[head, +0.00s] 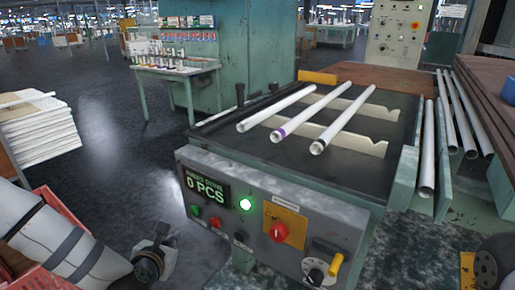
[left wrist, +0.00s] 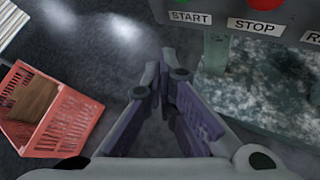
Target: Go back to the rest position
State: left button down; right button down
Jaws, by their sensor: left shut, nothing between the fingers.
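My left gripper (head: 155,262) is low in the head view, in front of the machine's left side and apart from it. In the left wrist view its two fingers (left wrist: 168,85) meet at the tips, with nothing between them. Below the tips are dark floor and the machine's base. My right gripper does not show; only a dark round part, probably of my right arm, is at the lower right edge. Three glass tubes (head: 297,119) lie side by side on notched pale supports (head: 345,137) on the machine's dark top (head: 230,140).
A red crate (head: 60,208) stands at the lower left beside my left arm. More tubes (head: 427,160) lie in a rack at right.

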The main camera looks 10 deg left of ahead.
pick_arm(q)
jog(key=s+d+f+m+g+h, duration=0.1)
jog(key=s+d+f+m+g, duration=0.25)
jog(key=s+m, duration=0.4)
jog(key=s+d+f+m+g+h+p, duration=0.1)
jog(key=s+d+f+m+g+h, duration=0.1)
jog(key=s+d+f+m, duration=0.45)
jog(key=s+d+f+m+g+h, duration=0.1)
jog(key=s+d+m+g, duration=0.2)
jog(key=s+m, duration=0.6)
jog(key=s+a+r+m+g, duration=0.1)
jog(key=s+m, duration=0.4)
jog(key=s, duration=0.5)
jog(key=s+a+m+g+y, duration=0.1)
jog(key=s+a+m+g, duration=0.2)
jog(key=s+m, duration=0.3)
jog(key=s+g, duration=0.1)
jog(key=s, duration=0.2)
jog(key=shift+s+a+r+m+p, duration=0.15)
jog(key=shift+s+r+m+p, duration=0.15)
jog(key=shift+s+r+p, duration=0.1)
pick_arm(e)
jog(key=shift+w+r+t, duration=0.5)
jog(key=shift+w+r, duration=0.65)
